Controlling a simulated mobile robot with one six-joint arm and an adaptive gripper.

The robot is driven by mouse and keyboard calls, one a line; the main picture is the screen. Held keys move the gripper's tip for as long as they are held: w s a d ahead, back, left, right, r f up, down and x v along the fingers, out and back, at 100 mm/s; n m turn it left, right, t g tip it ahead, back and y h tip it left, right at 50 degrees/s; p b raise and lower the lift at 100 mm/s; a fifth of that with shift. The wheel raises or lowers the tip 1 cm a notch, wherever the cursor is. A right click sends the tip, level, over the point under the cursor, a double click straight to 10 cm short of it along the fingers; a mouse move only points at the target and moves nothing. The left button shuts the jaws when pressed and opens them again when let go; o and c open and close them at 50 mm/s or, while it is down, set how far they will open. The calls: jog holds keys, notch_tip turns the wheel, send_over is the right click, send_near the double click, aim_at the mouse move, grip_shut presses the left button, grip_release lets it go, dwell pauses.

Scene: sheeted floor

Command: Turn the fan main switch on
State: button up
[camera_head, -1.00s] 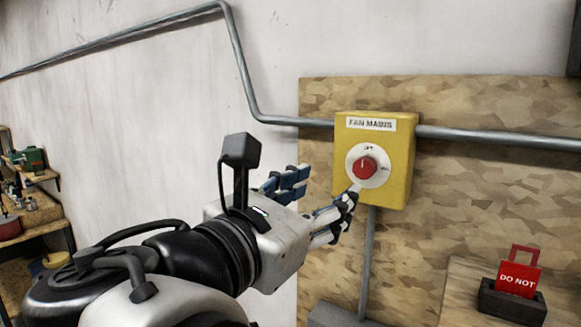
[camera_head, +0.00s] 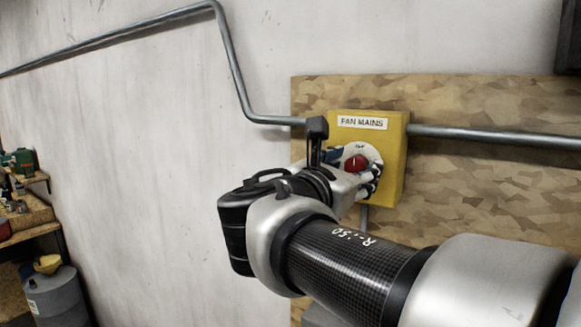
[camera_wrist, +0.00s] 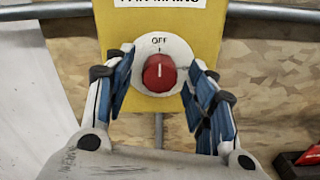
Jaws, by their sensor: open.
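The yellow fan mains box (camera_head: 393,165) is fixed to a wooden board on the wall. Its round white dial plate carries a red rotary knob (camera_head: 356,163). In the wrist view the red knob (camera_wrist: 159,73) has its white mark pointing up at the word OFF. My gripper (camera_wrist: 160,92) is open, with one blue-padded finger on each side of the knob and a gap to it on both sides. In the head view my gripper (camera_head: 352,172) is in front of the box, and my wrist hides the box's lower left part.
A grey conduit (camera_head: 490,136) runs along the wall into both sides of the box. A red item (camera_wrist: 308,156) shows at the lower right of the wrist view. Shelves with tools (camera_head: 25,210) stand at the far left.

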jog(key=shift+c, duration=0.2)
jog(key=c, duration=1)
jog(key=shift+f+m+b, duration=0.1)
jog(key=shift+m+b, duration=0.3)
jog(key=shift+b, duration=0.15)
jog(key=m+b, duration=0.2)
jog(key=b, duration=0.1)
jog(key=shift+f+m+b, duration=0.15)
jog(key=shift+m+b, duration=0.15)
jog(key=shift+m, duration=0.1)
jog(key=m+b, duration=0.5)
jog(key=shift+b, duration=0.3)
jog(key=m+b, duration=0.4)
jog(key=m, duration=0.1)
jog(key=shift+m+b, duration=1.55)
jog(key=shift+m, duration=0.65)
